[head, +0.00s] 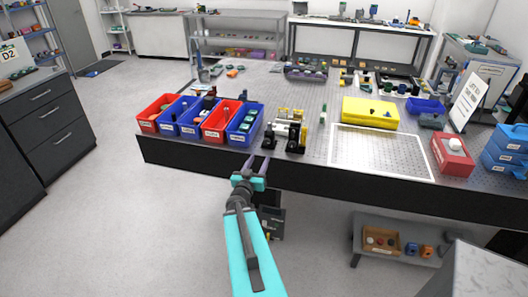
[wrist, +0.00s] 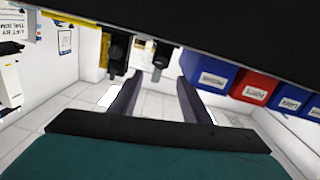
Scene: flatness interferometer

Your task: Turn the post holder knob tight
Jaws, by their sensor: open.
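My gripper (head: 257,163) is open and empty in front of the table's near edge, just left of and below an optical assembly (head: 287,132). The assembly has black mounts and pale gold parts. In the wrist view, which looks upside down, two dark post-like parts (wrist: 117,52) and (wrist: 161,58) show beyond my gripper (wrist: 157,82), roughly between its fingers and the table edge. The fingers appear apart from both. I cannot tell which part is the post holder knob; it is too small to make out in the head view.
Red and blue labelled bins (head: 159,112) stand left of the assembly. A yellow tray (head: 370,112) and a white-framed breadboard area (head: 381,152) lie to the right. The table's dark front edge (head: 330,180) is close to my gripper. Floor at the left is clear.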

